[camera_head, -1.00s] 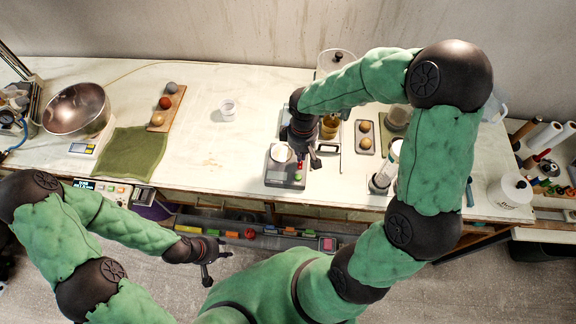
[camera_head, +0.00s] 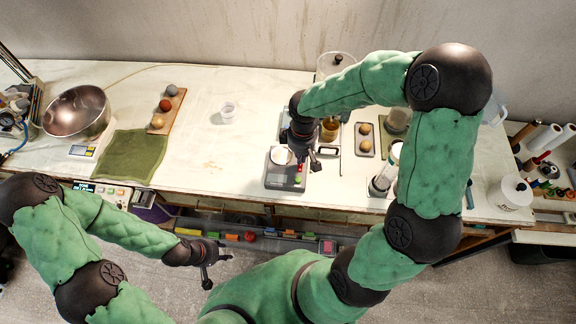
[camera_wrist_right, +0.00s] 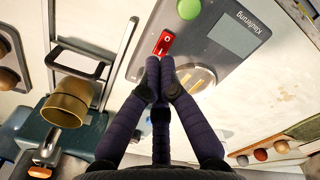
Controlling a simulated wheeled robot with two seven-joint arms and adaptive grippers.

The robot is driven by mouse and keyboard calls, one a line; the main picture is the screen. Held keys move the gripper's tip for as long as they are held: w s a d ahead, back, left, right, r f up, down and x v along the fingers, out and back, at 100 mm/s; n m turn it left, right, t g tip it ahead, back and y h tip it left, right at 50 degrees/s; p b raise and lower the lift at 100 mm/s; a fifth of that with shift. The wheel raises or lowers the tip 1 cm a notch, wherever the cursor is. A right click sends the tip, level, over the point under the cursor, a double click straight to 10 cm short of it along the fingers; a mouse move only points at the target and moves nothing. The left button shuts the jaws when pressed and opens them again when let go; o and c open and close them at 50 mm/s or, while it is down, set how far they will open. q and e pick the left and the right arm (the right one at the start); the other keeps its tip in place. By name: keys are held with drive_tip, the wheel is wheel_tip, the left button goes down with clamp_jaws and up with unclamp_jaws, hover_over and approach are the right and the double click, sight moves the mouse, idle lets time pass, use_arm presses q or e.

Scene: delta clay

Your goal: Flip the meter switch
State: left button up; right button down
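The grey meter (camera_head: 276,181) lies on the workbench, right of centre, with a pale round plate on it and small coloured controls at its right side. In the right wrist view the meter (camera_wrist_right: 205,45) fills the upper middle, with a labelled display and a red switch (camera_wrist_right: 164,43) marked with a white circle. My right gripper (camera_head: 311,161) is over the meter's right side. In the wrist view its fingertips (camera_wrist_right: 160,62) are together, right at the red switch; contact cannot be told. My left gripper (camera_head: 218,270) hangs in front of the bench, fingers spread and empty.
A clear cup (camera_head: 228,110) stands to the left. A green cloth (camera_head: 133,157) and a metal bowl (camera_head: 77,112) are further left.

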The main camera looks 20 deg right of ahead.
drive_tip(key=shift+f+b, duration=1)
drive_tip(key=shift+f, duration=0.25)
idle(1.1)
drive_tip(key=shift+r+p, duration=2.8)
drive_tip(key=shift+r, duration=0.8)
drive_tip(key=shift+f, duration=0.1)
